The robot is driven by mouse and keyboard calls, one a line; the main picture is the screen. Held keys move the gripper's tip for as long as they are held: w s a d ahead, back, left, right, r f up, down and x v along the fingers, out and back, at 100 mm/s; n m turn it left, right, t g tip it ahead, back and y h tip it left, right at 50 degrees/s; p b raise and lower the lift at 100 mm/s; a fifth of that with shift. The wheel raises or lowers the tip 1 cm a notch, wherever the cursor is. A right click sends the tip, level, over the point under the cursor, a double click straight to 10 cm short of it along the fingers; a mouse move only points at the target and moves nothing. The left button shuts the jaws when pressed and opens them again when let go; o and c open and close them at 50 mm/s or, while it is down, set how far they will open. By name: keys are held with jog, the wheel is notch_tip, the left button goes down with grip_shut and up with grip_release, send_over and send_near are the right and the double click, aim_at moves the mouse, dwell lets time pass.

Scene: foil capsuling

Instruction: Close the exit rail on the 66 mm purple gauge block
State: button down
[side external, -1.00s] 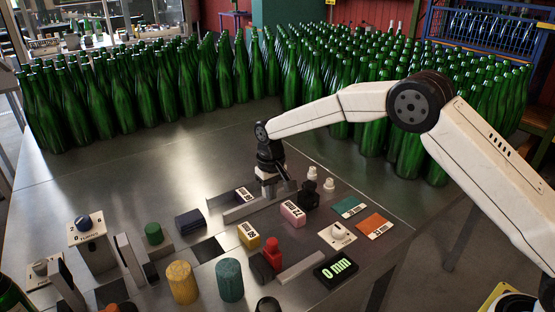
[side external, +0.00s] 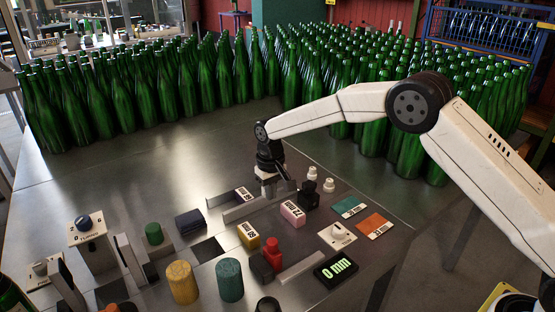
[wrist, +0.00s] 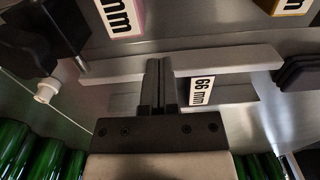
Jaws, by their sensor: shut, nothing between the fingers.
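The 66 mm gauge block lies beside a grey rail (side external: 250,207); its white label (side external: 244,193) shows, while its body is mostly hidden and looks dark. In the wrist view the "66 mm" label (wrist: 204,84) sits right of my fingers, between the long grey rail (wrist: 230,57) and a second grey bar (wrist: 237,99). My gripper (side external: 286,190) is low at the right part of this rail pair. In the wrist view its fingers (wrist: 159,66) are shut and empty, with their tips at the long rail; whether they touch it is unclear. A display (side external: 336,268) reads 0 mm.
A black knob fitting (side external: 307,192) stands just right of my gripper. The pink 72 mm block (side external: 292,213) and a yellow block (side external: 248,236) lie nearer the camera. A red knob (side external: 272,250) stands beside another rail (side external: 300,268). Green bottles (side external: 200,75) crowd the back.

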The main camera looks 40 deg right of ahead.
jog(key=shift+s, duration=0.6)
jog(key=shift+r, duration=0.2)
notch_tip(320, 180, up, 7)
jog(key=shift+f, duration=0.2)
dwell(1.1)
dwell(0.3)
jog(key=s+d+f+t, duration=0.1)
jog(key=s+d, duration=0.2)
jog(key=s, duration=0.6)
jog(key=s+d+f, duration=0.1)
jog(key=s+d, duration=0.2)
jog(key=s, duration=0.6)
jog(key=s+d+f+t, duration=0.1)
jog(key=s+d, duration=0.3)
jog(key=s, duration=0.6)
jog(key=shift+t, duration=0.3)
jog(key=shift+w, duration=0.1)
